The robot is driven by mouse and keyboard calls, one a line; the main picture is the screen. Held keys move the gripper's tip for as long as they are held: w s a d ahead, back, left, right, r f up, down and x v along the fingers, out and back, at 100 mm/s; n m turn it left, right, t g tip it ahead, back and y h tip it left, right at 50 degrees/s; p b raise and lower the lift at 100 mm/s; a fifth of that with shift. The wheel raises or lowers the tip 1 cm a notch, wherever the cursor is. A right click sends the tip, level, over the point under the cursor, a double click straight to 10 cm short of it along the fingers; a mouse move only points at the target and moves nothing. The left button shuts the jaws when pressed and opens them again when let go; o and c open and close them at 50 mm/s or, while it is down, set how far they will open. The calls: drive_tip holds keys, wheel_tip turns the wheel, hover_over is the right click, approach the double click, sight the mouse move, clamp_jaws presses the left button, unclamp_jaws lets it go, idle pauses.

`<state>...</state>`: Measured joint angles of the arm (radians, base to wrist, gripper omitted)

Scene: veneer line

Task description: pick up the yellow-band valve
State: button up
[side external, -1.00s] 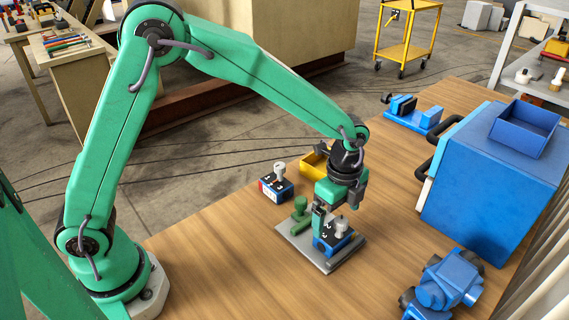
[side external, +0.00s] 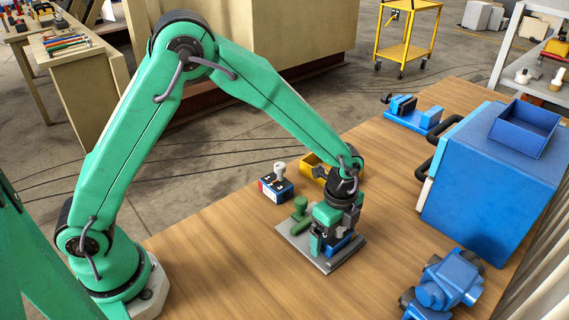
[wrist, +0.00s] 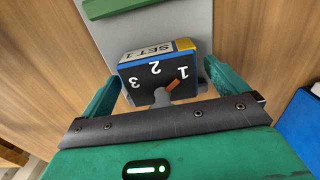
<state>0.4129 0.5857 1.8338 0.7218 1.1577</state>
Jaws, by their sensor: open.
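The valve with a yellow patch (wrist: 152,68) is a dark block with a blue edge, a "SET 1" label, the figures 1, 2, 3 and an orange pointer. It stands on a grey plate (side external: 333,266). My gripper (wrist: 163,74) is open, with one teal finger on each side of the valve in the wrist view. Gaps seem to show beside it; contact is not clear. In the side view my gripper (side external: 326,243) is low over the plate and hides most of the valve, leaving some blue (side external: 344,246) visible.
A similar valve (side external: 276,187) with red and blue stands behind left. A blue cabinet (side external: 485,190) and blue fitting (side external: 442,283) stand right. Front left wood is clear.

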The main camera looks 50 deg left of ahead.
idle(0.4)
drive_tip(key=c, duration=1.4)
drive_tip(key=shift+o, duration=0.2)
drive_tip(key=shift+r, duration=0.2)
drive_tip(key=shift+r, duration=0.55)
drive_tip(key=r, duration=0.3)
drive_tip(key=shift+s+d+r, duration=0.1)
drive_tip(key=shift+s+d, duration=0.05)
drive_tip(key=shift+d, duration=0.05)
drive_tip(key=s+d+r, duration=0.6)
drive_tip(key=s, duration=0.3)
drive_tip(key=shift+d+r, duration=0.2)
drive_tip(key=shift+r, duration=0.05)
